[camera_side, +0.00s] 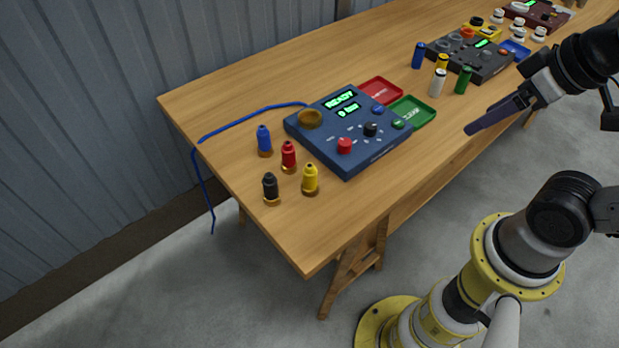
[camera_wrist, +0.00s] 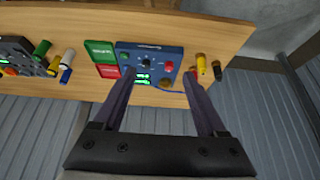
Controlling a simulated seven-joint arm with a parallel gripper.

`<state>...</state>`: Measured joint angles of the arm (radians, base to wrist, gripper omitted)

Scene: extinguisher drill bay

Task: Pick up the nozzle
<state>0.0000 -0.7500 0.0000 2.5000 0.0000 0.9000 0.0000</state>
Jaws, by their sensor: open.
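Several small nozzle-shaped pieces with brass-coloured bases stand upright near the table's left end in the side view: a blue one (camera_side: 264,141), a red one (camera_side: 289,157), a yellow one (camera_side: 310,179) and a black one (camera_side: 270,189). I cannot tell which is the task's nozzle. The wrist view shows the yellow piece (camera_wrist: 201,64) and black piece (camera_wrist: 217,65) right of the fingers; the red and blue ones are not clear there. My gripper (camera_side: 470,129) is open and empty, at the table's front side, right of and well apart from these pieces.
A blue control box (camera_side: 350,160) reading READY stands beside the pieces, with red (camera_side: 381,91) and green (camera_side: 425,110) trays behind it. A blue cord (camera_side: 235,123) hangs off the table's left edge. Further right are a dark box (camera_side: 480,66) and several coloured cylinders.

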